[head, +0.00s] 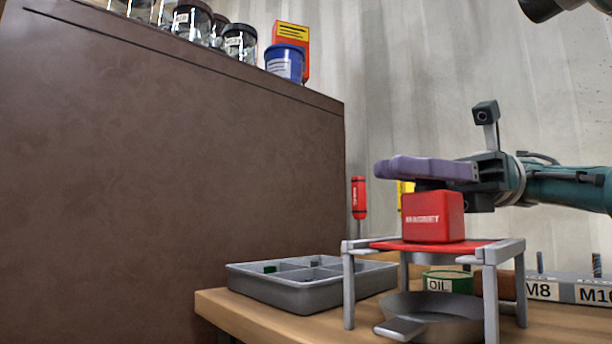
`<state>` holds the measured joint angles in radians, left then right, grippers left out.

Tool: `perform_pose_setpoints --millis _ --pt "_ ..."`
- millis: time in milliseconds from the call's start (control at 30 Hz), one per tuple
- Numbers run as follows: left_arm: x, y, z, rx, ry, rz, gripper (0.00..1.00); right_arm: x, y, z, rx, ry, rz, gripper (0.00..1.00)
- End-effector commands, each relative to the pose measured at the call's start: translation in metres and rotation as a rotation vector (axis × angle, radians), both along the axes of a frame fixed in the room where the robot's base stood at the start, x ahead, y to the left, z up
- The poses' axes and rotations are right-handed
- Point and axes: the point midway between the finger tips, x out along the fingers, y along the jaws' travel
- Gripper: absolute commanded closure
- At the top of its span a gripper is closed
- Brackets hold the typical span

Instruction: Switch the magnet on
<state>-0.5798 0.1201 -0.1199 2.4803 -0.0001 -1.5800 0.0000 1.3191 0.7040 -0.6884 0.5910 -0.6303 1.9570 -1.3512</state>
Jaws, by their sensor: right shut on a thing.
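A red block-shaped magnet (433,217) with white lettering sits upright on the red top (480,248) of a small grey four-legged stand. A dark piece (432,185), which looks like its knob, shows on top of the block. My right gripper (420,168) reaches in from the right, with its purple fingers level just above the block. It is shut on the dark knob, mostly hidden by the fingers. Which way the knob is turned cannot be seen. My left gripper is out of view.
A grey divided tray (310,297) stands left of the stand on the wooden bench (268,324). A grey pan (455,315) and an OIL tin (447,280) are under and behind the stand. Labelled bins (560,290) stand right. A tall brown cabinet (170,170) blocks the left.

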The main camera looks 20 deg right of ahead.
Motion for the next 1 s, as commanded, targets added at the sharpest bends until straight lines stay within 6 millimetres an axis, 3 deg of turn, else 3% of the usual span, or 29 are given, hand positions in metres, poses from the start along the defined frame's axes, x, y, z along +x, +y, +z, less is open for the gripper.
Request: perform_pose_setpoints --millis 633,667,700,900,1000 --pt "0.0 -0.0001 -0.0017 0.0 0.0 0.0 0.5 -0.0006 0.0002 -0.0009 -0.001 0.002 0.024 1.0" --pt "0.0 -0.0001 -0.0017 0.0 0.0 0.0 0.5 -0.0006 0.0002 -0.001 -0.001 0.002 0.024 0.86" --pt "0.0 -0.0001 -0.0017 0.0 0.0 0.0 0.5 -0.0006 0.0002 -0.001 -0.001 0.002 0.024 0.81" --pt "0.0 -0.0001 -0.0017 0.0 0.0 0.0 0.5 -0.0006 0.0001 -0.0007 0.0 0.001 0.024 0.59" --pt "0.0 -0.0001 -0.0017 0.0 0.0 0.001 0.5 -0.0006 0.0 -0.0005 0.0 0.001 0.023 0.57"
